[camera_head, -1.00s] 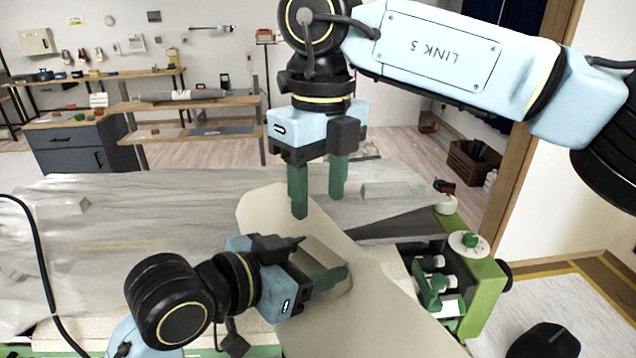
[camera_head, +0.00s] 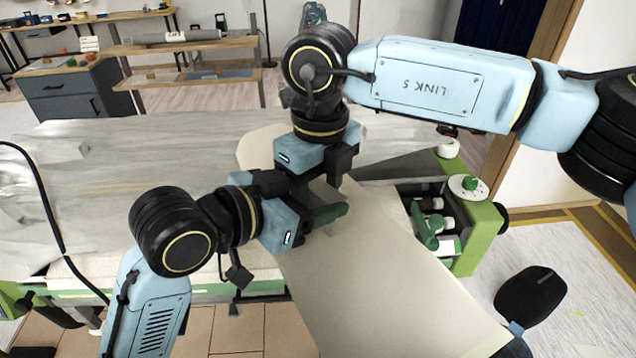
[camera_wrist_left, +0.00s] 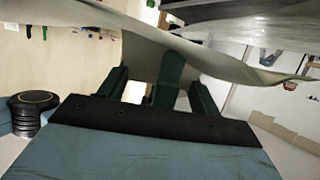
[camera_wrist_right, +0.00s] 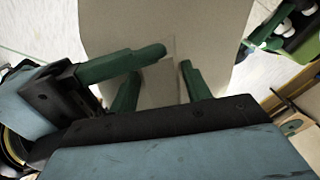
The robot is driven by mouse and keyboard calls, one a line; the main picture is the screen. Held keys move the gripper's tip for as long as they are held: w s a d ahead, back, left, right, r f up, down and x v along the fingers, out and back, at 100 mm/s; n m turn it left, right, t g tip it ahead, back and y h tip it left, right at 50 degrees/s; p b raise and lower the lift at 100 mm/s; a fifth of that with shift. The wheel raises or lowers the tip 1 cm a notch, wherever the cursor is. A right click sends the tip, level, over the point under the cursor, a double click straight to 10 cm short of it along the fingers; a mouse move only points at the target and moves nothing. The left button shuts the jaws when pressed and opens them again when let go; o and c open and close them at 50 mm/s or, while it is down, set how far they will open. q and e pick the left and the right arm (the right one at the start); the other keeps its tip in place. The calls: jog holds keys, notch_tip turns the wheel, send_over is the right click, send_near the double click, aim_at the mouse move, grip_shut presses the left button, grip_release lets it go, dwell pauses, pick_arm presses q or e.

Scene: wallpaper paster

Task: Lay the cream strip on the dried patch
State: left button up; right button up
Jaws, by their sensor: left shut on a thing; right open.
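The cream strip (camera_head: 375,285) is a wide, limp sheet running from the table toward the lower right of the head view. It also fills the middle of the right wrist view (camera_wrist_right: 160,30) and hangs across the top of the left wrist view. My left gripper (camera_head: 326,213) is shut on the strip near its far end. My right gripper (camera_head: 318,192) is open, pointing down close beside the left one. In the right wrist view its fingers (camera_wrist_right: 160,70) straddle part of the strip, with a left finger beside them. I cannot make out the dried patch.
The long table (camera_head: 120,150) carries a crumpled translucent sheet. A green machine (camera_head: 480,225) with a white dial stands right of the strip. A dark round-topped object (camera_head: 530,295) is at lower right. Wooden shelves stand behind. My two hands are very close together.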

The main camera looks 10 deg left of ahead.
pick_arm(q)
jog(key=shift+r, duration=0.1)
jog(key=shift+r, duration=0.1)
pick_arm(e)
jog(key=shift+f, duration=0.1)
grip_shut()
pick_arm(q)
jog(key=o, duration=1.3)
jog(key=shift+c, duration=0.2)
